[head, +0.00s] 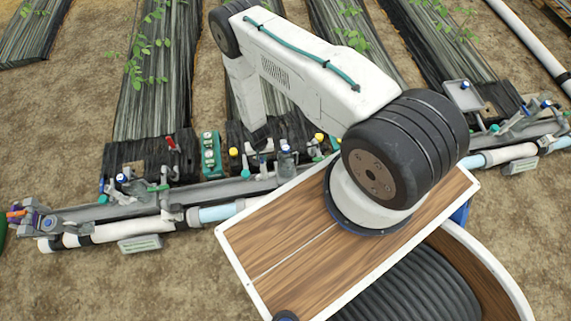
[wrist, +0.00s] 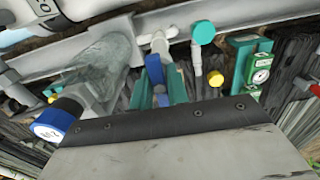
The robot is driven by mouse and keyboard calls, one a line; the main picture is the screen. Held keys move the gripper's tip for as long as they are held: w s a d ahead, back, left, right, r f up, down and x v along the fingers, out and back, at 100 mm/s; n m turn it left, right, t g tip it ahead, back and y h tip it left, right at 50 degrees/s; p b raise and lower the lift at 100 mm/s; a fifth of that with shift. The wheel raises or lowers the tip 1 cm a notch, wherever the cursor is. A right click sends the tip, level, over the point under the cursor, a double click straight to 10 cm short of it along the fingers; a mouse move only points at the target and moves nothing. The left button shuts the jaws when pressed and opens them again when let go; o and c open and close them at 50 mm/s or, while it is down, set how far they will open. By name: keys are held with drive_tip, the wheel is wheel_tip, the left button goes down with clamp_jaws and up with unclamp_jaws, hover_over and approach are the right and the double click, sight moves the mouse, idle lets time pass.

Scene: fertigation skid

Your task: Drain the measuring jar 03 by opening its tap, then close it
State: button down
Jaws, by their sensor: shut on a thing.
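In the wrist view my gripper (wrist: 160,80) has its two teal fingers on either side of a blue tap handle (wrist: 155,68) and is shut on it. The handle sits below a pale grey valve body (wrist: 159,45) on the rail. A clear, greyish cylinder (wrist: 106,62), which looks like a measuring jar, lies just left of the fingers in the picture. I cannot read a number on it, nor tell its liquid level. In the head view my arm reaches down to the rail, and its own links hide most of the gripper.
A teal round knob (wrist: 203,32) on a white stem and a green gauge unit (wrist: 258,70) stand right of the fingers. A blue-and-white cap (wrist: 56,121) is at lower left. The grey rail (head: 235,188) carries several other valves, with white pipe (head: 125,230) along its front.

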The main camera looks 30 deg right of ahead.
drive_tip(key=c, duration=1.3)
unclamp_jaws()
drive_tip(key=shift+s, duration=0.15)
wheel_tip(320, 180, up, 10)
